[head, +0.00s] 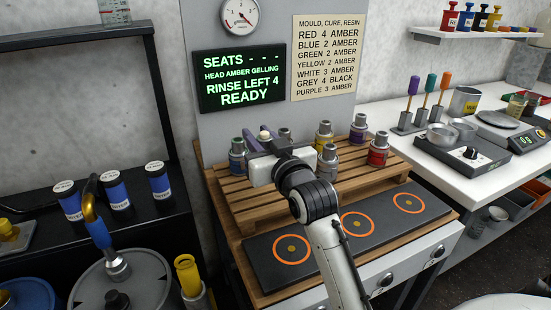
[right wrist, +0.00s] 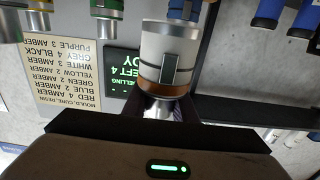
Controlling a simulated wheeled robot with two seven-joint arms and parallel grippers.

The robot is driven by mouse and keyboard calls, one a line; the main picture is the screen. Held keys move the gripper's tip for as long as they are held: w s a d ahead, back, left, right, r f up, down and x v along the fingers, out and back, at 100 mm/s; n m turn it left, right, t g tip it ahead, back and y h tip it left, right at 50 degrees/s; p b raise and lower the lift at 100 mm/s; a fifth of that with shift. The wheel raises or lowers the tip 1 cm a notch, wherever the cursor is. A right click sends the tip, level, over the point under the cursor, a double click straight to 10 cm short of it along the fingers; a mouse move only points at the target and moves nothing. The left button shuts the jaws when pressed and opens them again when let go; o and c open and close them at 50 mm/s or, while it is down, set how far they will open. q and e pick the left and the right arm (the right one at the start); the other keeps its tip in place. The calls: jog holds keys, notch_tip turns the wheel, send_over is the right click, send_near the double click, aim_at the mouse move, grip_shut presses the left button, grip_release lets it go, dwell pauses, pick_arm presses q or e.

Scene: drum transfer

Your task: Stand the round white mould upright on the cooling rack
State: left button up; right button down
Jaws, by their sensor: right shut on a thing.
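The white mould (right wrist: 170,55) is a round white cylinder with a grey clasp and an amber-brown band at one end. In the right wrist view, which is upside down, my right gripper (right wrist: 163,112) is shut on its narrow grey neck. In the head view the right gripper (head: 262,146) is over the back left of the wooden slatted cooling rack (head: 250,212). It hides most of the mould there, so I cannot tell whether the mould's base touches the slats. My left gripper is not in view.
A blue mould (head: 237,157) stands left of the gripper. Yellow (head: 323,136), purple (head: 358,130), red (head: 378,150) and grey (head: 327,165) moulds stand to its right. A dark panel with orange rings (head: 340,238) lies in front. A sign screen (head: 240,78) is behind.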

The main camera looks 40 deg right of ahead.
jog(key=shift+f, duration=2.75)
jog(key=shift+b, duration=0.3)
jog(key=shift+f, duration=0.2)
jog(key=c, duration=1.4)
grip_release()
jog(key=shift+c, duration=0.2)
jog(key=shift+r, duration=0.2)
jog(key=v, duration=0.7)
jog(key=shift+s+a, duration=0.1)
jog(key=shift+s, duration=0.15)
